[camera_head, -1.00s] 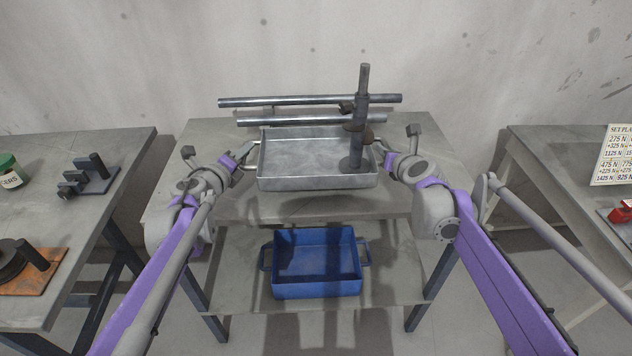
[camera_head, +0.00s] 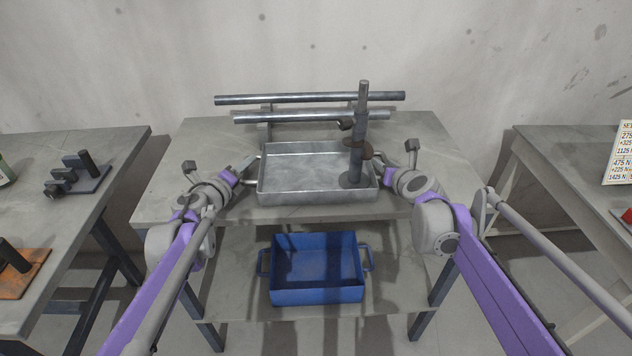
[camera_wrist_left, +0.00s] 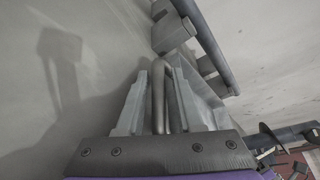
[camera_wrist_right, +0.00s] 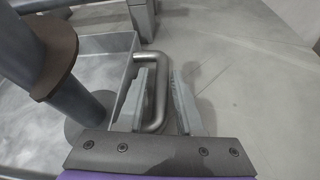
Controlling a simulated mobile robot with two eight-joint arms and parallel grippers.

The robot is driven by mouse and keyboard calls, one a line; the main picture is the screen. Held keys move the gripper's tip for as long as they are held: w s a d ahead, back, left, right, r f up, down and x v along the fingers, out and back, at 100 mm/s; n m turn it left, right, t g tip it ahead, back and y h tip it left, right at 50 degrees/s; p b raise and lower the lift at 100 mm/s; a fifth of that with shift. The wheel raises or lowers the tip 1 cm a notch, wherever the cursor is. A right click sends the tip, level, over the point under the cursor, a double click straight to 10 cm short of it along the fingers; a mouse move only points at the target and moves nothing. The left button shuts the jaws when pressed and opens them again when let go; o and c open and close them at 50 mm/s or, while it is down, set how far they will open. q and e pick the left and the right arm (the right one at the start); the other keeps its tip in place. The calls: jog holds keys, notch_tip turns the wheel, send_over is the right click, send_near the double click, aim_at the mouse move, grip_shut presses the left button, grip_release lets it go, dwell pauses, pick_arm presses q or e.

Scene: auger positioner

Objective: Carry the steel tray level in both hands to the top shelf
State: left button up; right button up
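The steel tray (camera_head: 275,197) is level over the front-middle of the upper tabletop, the top shelf (camera_head: 420,150); I cannot tell whether its bottom touches the surface. A dark post with a round base and collar (camera_head: 358,140) stands upright in its right part. My left gripper (camera_head: 250,163) holds the tray's left handle, which shows between its fingers in the left wrist view (camera_wrist_left: 159,95). My right gripper (camera_head: 387,175) holds the right handle, which lies between its fingers in the right wrist view (camera_wrist_right: 161,95).
Two steel bars (camera_head: 310,98) lie on supports behind the tray. A blue bin (camera_head: 318,297) sits on the lower shelf. Side tables stand left (camera_head: 70,220) and right (camera_head: 575,165), the left one holding a dark fixture (camera_head: 75,175). The upper tabletop is bare on both sides.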

pick_arm(q)
jog(key=shift+o, duration=0.7)
jog(key=shift+s+r, duration=0.1)
pick_arm(e)
jog(key=shift+o, duration=0.7)
jog(key=shift+s+r, duration=0.1)
pick_arm(q)
jog(key=v, duration=0.7)
jog(key=shift+a, duration=0.1)
jog(key=shift+s+a, duration=0.1)
jog(key=shift+s, duration=0.3)
pick_arm(e)
jog(key=shift+s, duration=0.1)
jog(key=v, duration=1.2)
pick_arm(q)
jog(key=shift+r, duration=0.1)
